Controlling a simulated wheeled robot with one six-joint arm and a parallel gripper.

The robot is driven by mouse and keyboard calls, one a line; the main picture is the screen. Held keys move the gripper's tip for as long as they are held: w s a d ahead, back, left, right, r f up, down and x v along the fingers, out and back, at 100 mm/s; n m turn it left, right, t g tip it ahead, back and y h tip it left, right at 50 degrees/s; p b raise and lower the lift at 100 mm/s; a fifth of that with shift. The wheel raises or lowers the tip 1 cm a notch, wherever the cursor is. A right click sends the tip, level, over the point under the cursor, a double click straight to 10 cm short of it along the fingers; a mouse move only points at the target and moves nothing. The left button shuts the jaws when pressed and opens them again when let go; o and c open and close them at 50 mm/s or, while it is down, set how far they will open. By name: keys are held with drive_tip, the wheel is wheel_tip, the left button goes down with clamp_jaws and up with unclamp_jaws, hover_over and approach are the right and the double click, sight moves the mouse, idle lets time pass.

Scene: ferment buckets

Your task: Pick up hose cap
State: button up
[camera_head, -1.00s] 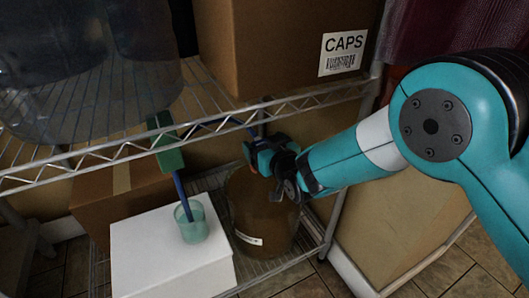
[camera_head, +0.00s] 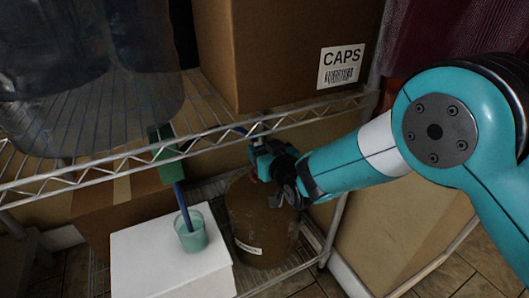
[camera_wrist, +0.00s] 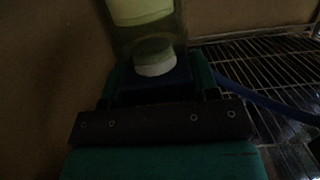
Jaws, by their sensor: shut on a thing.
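My gripper (camera_head: 262,150) is just above the brown bucket (camera_head: 262,220) on the lower shelf, beneath the upper wire shelf's edge. The wrist view shows its two teal fingers (camera_wrist: 153,82) closed on a dark blue piece, which appears to be the hose cap (camera_wrist: 150,88). A blue hose (camera_wrist: 262,101) runs off to the right from beside the fingers. A pale round piece (camera_wrist: 155,58) stands just past the fingertips, in front of or inside a clear, yellowish cylinder (camera_wrist: 145,25). The dim light hides whether the cap touches it.
The upper wire shelf (camera_head: 130,165) crosses above the gripper and carries a CAPS carton (camera_head: 270,50) and a large clear container (camera_head: 80,70). A teal cup (camera_head: 191,232) with a blue-handled green tool (camera_head: 167,165) stands on a white box (camera_head: 170,265), left of the bucket.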

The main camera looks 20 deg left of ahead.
wheel_tip(320, 180, up, 2)
drive_tip(key=shift+p, duration=0.3)
drive_tip(key=shift+s+d+r, duration=0.2)
drive_tip(key=shift+d, duration=0.05)
drive_tip(key=f+b+v, duration=0.2)
drive_tip(key=v, duration=1.4)
drive_tip(key=shift+s+d+f+b, duration=0.35)
drive_tip(key=shift+s+d+b, duration=0.05)
drive_tip(key=shift+s, duration=0.05)
drive_tip(key=shift+w+a+p, duration=0.1)
drive_tip(key=shift+a+p, duration=0.05)
drive_tip(key=shift+p, duration=0.15)
drive_tip(key=shift+p+x, duration=1.95)
drive_tip(key=shift+p, duration=1.2)
drive_tip(key=shift+r+p+x, duration=0.15)
drive_tip(key=shift+p+x, duration=0.8)
drive_tip(key=shift+p, duration=1.45)
drive_tip(key=shift+r+p+x, duration=0.15)
drive_tip(key=shift+p+x, duration=0.8)
drive_tip(key=shift+p, duration=1.4)
drive_tip(key=shift+w+a, duration=0.1)
